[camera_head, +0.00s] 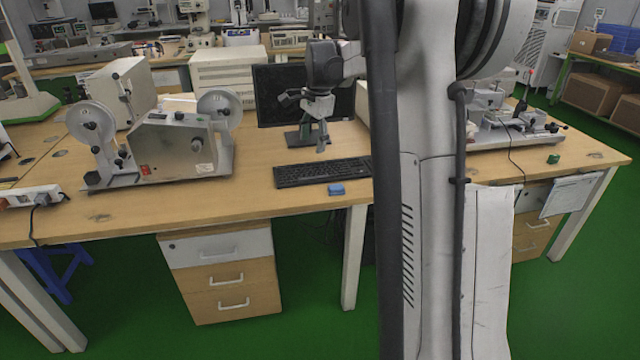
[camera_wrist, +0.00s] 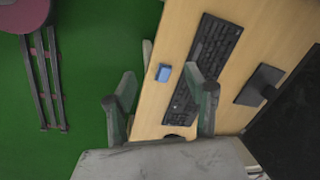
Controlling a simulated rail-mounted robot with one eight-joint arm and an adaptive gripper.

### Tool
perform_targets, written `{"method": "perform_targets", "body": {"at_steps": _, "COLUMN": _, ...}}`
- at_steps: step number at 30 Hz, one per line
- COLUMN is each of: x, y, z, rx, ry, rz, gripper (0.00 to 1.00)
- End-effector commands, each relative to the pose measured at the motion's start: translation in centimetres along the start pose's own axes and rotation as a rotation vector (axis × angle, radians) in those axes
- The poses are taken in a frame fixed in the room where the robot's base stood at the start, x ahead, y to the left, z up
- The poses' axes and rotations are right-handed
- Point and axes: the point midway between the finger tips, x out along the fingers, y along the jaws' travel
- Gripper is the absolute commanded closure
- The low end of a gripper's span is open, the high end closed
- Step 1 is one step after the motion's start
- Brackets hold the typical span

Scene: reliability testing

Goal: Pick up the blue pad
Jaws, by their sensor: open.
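The small blue pad (camera_head: 337,189) lies on the wooden table near its front edge, just in front of the black keyboard (camera_head: 322,172). In the wrist view the pad (camera_wrist: 163,72) shows whole, between the lines of my two fingers and apart from both. My gripper (camera_head: 308,148) is open and empty, pointing down above the table, behind and a little left of the pad. In the wrist view my gripper's fingers (camera_wrist: 165,83) are spread wide, and the right one covers part of the keyboard.
A dark monitor (camera_head: 300,98) stands behind the keyboard. A grey reel machine (camera_head: 165,140) stands to the left. A small green object (camera_head: 553,158) lies at the right. The table's front edge is close to the pad. Bare tabletop (camera_head: 270,200) lies left of the pad.

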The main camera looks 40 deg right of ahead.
Motion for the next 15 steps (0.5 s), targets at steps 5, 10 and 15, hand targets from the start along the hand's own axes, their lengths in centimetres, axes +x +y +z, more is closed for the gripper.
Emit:
{"method": "perform_targets", "body": {"at_steps": 5, "x": 3.2, "y": -1.1, "z": -5.9, "rx": 0.187, "ry": -0.027, "rz": 0.046, "gripper": 0.51}}
{"method": "perform_targets", "body": {"at_steps": 10, "x": 6.3, "y": -1.3, "z": -10.4, "rx": 0.344, "ry": -0.049, "rz": 0.087, "gripper": 0.51}}
{"method": "perform_targets", "body": {"at_steps": 15, "x": 8.3, "y": -1.0, "z": -13.1, "rx": 0.439, "ry": -0.061, "rz": 0.113, "gripper": 0.51}}
